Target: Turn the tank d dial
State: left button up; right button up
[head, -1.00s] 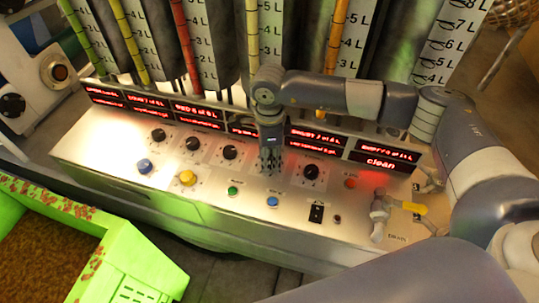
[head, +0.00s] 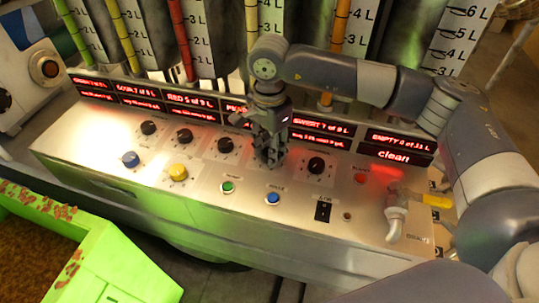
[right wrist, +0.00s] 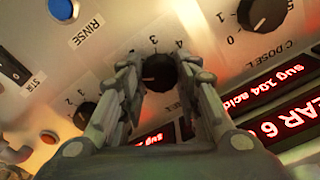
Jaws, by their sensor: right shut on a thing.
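The tank d dial (right wrist: 158,74) is a black round knob with a numbered scale around it, on the sloping metal panel (head: 110,160). In the right wrist view it sits between the two fingers of my right gripper (right wrist: 162,85), which is shut on it. In the head view my right gripper (head: 270,160) points down at the panel, between two other black dials, and hides the tank d dial. My left gripper is not in view.
The C dose dial (right wrist: 264,12) and another black dial (head: 316,165) flank my gripper closely. A green button (head: 227,187), a blue button (head: 273,198) and a switch (head: 323,210) lie in front. Red displays (head: 190,107) stand behind.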

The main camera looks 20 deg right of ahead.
jog(key=shift+n+b, duration=0.6)
jog(key=shift+n, duration=0.1)
jog(key=shift+r, duration=0.1)
jog(key=o, duration=1.1)
notch_tip(320, 180, up, 12)
jog(key=shift+f, duration=0.1)
